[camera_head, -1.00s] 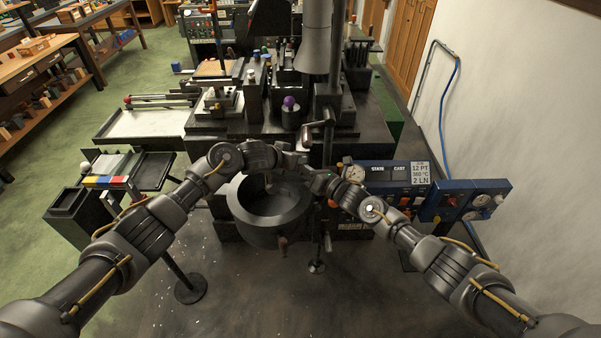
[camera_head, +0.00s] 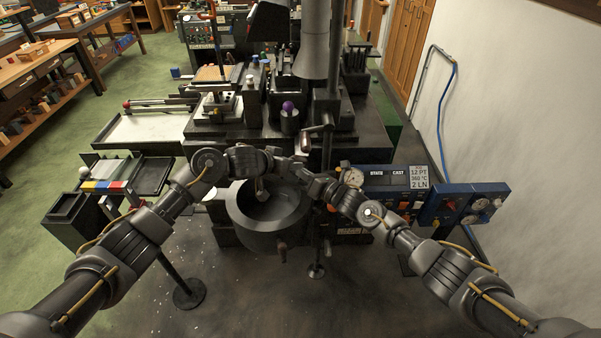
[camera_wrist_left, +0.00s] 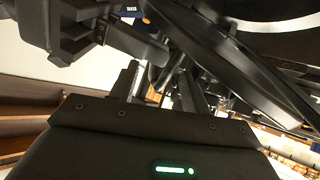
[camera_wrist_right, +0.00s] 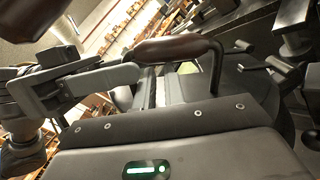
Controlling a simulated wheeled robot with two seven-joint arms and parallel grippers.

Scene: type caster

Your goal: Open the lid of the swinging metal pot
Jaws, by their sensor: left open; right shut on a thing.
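The dark metal pot (camera_head: 240,218) stands at the middle of the head view with its round mouth largely uncovered and a dark interior visible. A lid cannot be clearly told apart there. A small tan knob (camera_head: 262,195) shows over the mouth. My left gripper (camera_head: 276,158) is above the pot's back rim; its fingertips are hard to see, and it is open. In the left wrist view a dark rounded edge (camera_wrist_left: 245,65) lies close to it. My right gripper (camera_head: 298,167) is beside it. In the right wrist view it is shut on a brown handle (camera_wrist_right: 175,48) with a bent metal rod; the contact is partly hidden.
A blue control box (camera_head: 385,178) is close at the right. A side stand with coloured blocks (camera_head: 103,186) is at the left. Open floor lies in front.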

